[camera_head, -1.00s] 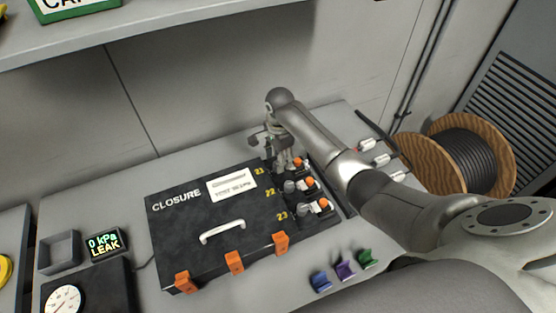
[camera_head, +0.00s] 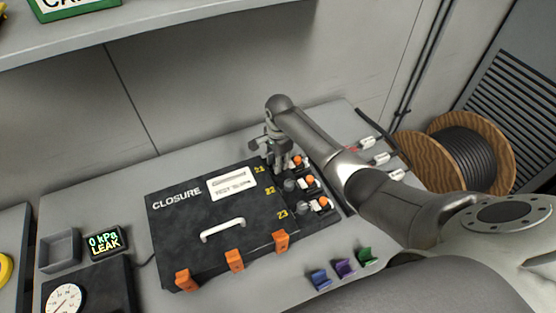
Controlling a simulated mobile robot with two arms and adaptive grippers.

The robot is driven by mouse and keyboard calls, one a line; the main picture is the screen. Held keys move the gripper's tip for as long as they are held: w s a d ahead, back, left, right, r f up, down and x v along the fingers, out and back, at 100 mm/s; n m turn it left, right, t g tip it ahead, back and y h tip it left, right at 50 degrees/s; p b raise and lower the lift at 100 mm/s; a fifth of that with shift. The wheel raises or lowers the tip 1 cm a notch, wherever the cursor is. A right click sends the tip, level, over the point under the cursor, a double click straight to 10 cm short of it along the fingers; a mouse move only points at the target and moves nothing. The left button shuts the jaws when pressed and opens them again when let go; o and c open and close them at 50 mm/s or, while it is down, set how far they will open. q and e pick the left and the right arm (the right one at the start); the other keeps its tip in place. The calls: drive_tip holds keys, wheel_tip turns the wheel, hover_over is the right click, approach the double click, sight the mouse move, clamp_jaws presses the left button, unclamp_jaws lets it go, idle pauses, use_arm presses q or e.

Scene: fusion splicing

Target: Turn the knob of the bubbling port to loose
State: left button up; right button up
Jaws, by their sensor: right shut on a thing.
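The black closure box (camera_head: 185,235) lies on the bench with a column of ports on its right side, marked 21, 22 and 23. Each port has a grey knob and an orange-capped white fitting. My right gripper (camera_head: 279,166) points down over the top port, 21, and is shut on its knob, which the fingers mostly hide. The grey knob of port 22 (camera_head: 290,184) and the grey knob of port 23 (camera_head: 302,207) stand free below it. No bubbles can be made out at this size. My left gripper is out of view.
A display (camera_head: 104,242) reads 0 kPa LEAK, beside a grey tray (camera_head: 60,249) and a gauge (camera_head: 64,302). Blue, purple and green clips (camera_head: 343,267) lie in front of the box. White fittings (camera_head: 378,159) and a cable reel (camera_head: 470,155) are at the right.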

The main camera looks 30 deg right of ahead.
drive_tip(key=shift+r+n+p, duration=0.2)
drive_tip(key=shift+n+p, duration=0.6)
drive_tip(key=shift+n, duration=0.1)
drive_tip(key=shift+w+f+n+p, duration=0.15)
drive_tip(key=shift+n+p, duration=0.4)
drive_tip(key=shift+n, duration=0.85)
drive_tip(key=o, duration=1)
drive_tip(key=shift+o, duration=0.2)
drive_tip(key=shift+s+d+r, duration=0.1)
drive_tip(key=shift+r, duration=1.9)
drive_tip(key=shift+s+d+r, duration=0.1)
drive_tip(key=shift+r, duration=1.85)
drive_tip(key=shift+c, duration=0.2)
